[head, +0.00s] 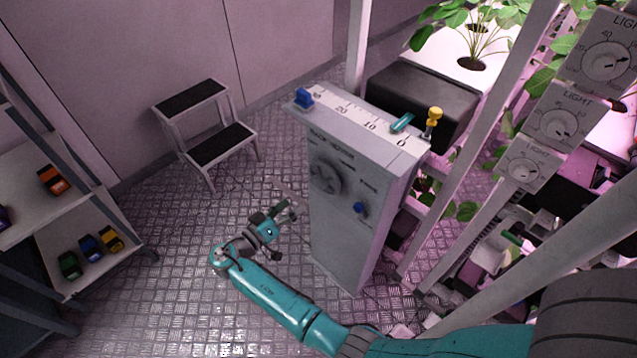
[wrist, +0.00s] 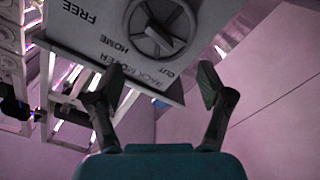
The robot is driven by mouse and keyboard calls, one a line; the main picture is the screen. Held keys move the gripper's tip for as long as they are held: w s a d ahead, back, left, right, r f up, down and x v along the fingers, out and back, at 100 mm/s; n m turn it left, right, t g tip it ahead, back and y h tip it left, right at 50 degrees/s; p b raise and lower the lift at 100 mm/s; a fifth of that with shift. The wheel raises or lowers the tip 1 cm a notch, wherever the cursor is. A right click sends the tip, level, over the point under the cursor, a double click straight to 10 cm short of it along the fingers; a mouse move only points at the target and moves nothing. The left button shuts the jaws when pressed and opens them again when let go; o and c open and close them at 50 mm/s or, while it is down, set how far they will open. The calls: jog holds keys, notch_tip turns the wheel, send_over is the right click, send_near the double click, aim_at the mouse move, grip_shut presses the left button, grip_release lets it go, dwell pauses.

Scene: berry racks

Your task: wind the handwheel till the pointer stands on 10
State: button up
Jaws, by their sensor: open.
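The handwheel (head: 327,175) is a grey spoked wheel on the front of a tall grey cabinet (head: 345,235). In the wrist view the handwheel (wrist: 160,25) sits at the top, near the letters HOME and OUT. The scale (head: 341,110) on the cabinet's top reads 0 to 30. A teal pointer (head: 402,123) appears to stand between 0 and 10; its exact reading is too small to tell. My gripper (head: 291,211) is open and empty, left of the cabinet and below the handwheel. In the wrist view my gripper's fingers (wrist: 161,88) are spread, apart from the wheel.
A blue knob (head: 360,208) marked FREE is right of the wheel. A step stool (head: 205,120) is behind left, shelves (head: 75,240) far left, plant racks right.

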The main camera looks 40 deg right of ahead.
aim_at(319, 182)
jog(key=d+m, duration=0.4)
jog(key=d, duration=0.1)
jog(key=d+m, duration=0.5)
jog(key=d, duration=0.1)
jog(key=shift+w+d, duration=0.2)
jog(key=shift+d, duration=0.05)
dwell(0.3)
jog(key=shift+r, duration=0.1)
jog(key=c, duration=1.2)
